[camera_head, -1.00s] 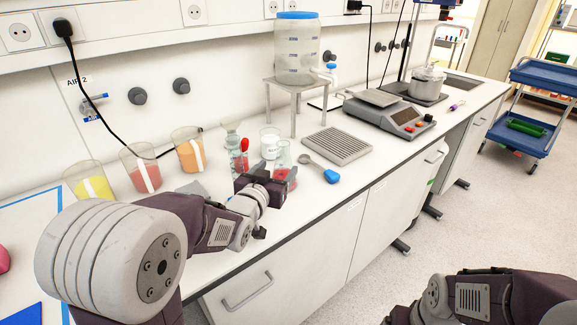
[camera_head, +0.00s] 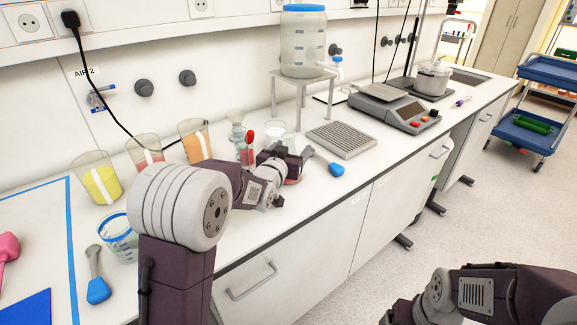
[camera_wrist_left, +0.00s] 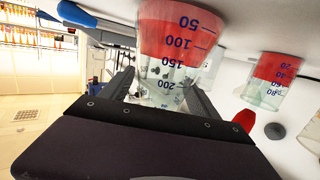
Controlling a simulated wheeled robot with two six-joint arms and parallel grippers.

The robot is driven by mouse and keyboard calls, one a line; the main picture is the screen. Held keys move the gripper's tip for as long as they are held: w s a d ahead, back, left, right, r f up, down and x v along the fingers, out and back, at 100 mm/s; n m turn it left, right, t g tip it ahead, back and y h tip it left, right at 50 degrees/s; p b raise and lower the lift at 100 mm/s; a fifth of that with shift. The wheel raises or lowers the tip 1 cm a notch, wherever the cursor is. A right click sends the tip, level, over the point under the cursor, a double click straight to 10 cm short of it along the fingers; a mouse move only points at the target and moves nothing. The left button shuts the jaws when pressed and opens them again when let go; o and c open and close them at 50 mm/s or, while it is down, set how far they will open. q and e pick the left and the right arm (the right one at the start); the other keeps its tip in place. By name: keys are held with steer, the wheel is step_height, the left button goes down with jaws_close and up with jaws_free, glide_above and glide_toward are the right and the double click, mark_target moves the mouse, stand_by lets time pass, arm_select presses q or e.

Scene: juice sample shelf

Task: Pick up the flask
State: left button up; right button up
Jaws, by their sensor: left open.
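A glass flask with red liquid and blue volume marks (camera_wrist_left: 172,40) fills the upper middle of the left wrist view, which shows it upside down. My left gripper (camera_wrist_left: 160,88) is open, with one finger on each side of the flask's clear upper part. I cannot tell whether the fingers touch the glass. In the head view the flask (camera_head: 292,180) stands near the counter's front edge, mostly hidden by my left gripper (camera_head: 283,158). Only part of my right arm shows at the lower right; its fingers are out of view.
Another marked glass with red liquid (camera_wrist_left: 271,80) stands close beside the flask. Beakers of yellow (camera_head: 102,184) and orange (camera_head: 195,140) liquid stand along the wall. A spoon with a blue handle (camera_head: 336,169) and a grey rack (camera_head: 341,139) lie to the right.

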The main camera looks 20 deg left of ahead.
arm_select(q)
steer(key=shift+c, duration=0.5)
jaws_close()
steer(key=shift+r, duration=0.15)
step_height(320, 180, up, 18)
steer(key=p, duration=0.5)
steer(key=shift+p, duration=0.35)
step_height(320, 180, up, 5)
steer(key=p, duration=0.5)
